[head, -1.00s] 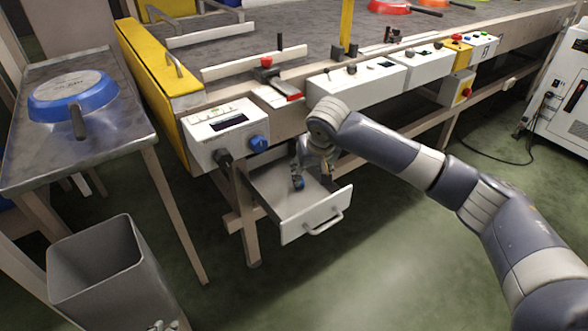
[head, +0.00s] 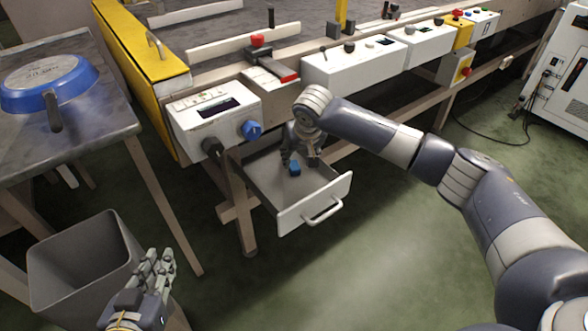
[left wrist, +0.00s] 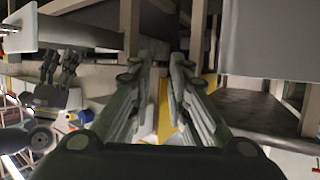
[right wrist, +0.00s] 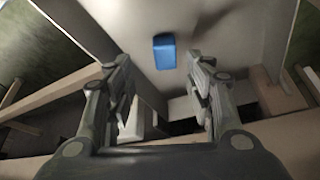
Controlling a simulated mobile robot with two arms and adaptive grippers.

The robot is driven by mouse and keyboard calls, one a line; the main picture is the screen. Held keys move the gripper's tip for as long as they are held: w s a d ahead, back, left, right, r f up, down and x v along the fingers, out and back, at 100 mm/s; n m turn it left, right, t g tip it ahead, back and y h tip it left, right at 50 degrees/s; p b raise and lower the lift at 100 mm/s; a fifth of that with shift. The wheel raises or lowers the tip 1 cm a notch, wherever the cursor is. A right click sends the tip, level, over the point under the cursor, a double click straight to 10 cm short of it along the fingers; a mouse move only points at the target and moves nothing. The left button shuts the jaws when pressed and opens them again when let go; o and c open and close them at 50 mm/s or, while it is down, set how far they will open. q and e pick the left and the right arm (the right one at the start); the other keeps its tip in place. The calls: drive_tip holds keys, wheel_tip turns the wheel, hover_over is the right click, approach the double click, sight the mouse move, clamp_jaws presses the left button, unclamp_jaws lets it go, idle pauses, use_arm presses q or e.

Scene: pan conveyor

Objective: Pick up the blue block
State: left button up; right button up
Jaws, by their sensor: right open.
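The blue block (head: 294,168) lies on the floor of the open drawer (head: 316,203). It shows whole in the right wrist view (right wrist: 164,52), beyond and between the fingertips. My right gripper (head: 301,160) is open and empty, reaching down into the drawer close to the block. In its wrist view (right wrist: 163,70) the fingers point toward the block, with a wide gap between them and no clear contact. My left gripper (head: 153,262) is low at the left, in front of the grey bin and far from the block. Its fingers (left wrist: 163,62) are parted by a narrow gap with nothing between them.
The grey bin (head: 75,275) stands below the left table (head: 95,125), which carries a blue pan (head: 48,82). The conveyor's wooden frame is behind the drawer.

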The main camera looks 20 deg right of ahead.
sight(294, 165)
drive_tip(key=shift+f, duration=0.2)
drive_tip(key=x, duration=0.1)
drive_tip(key=b+x, duration=0.1)
drive_tip(key=x, duration=0.1)
drive_tip(key=b+x, duration=0.1)
drive_tip(key=shift+w+a+f, duration=0.15)
drive_tip(key=shift+a+f, duration=0.1)
drive_tip(key=shift+a, duration=0.1)
drive_tip(key=shift+w+f, duration=0.1)
use_arm(q)
wheel_tip(294, 165, up, 12)
drive_tip(key=w+d+t+h, duration=0.2)
drive_tip(key=t, duration=0.4)
drive_tip(key=shift+t, duration=0.4)
use_arm(e)
drive_tip(key=c, duration=0.8)
